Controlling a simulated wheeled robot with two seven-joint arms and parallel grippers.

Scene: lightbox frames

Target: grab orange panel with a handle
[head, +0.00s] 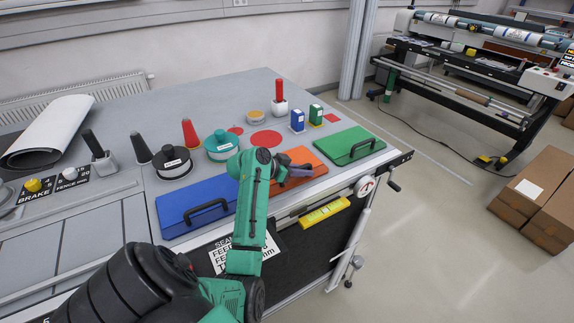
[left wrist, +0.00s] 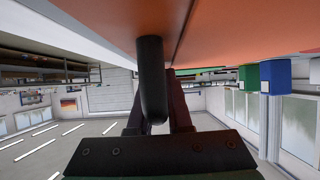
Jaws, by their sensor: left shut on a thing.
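The orange panel (head: 309,158) lies on the worktop between the blue panel (head: 175,212) and the green panel (head: 335,148). My left arm covers part of it in the head view. My left gripper (head: 298,171) is at the orange panel and shut on its handle. In the left wrist view the orange surface (left wrist: 235,28) fills the top, and the dark handle (left wrist: 150,75) runs from it down between my fingers. My right gripper is not in view.
Behind the panels stand a teal-topped spool (head: 221,146), a black spool (head: 174,163), a red cone (head: 190,133) and small blue and green boxes. A yellow level (head: 325,212) is on the table's front side. Cardboard boxes (head: 535,195) stand on the floor at right.

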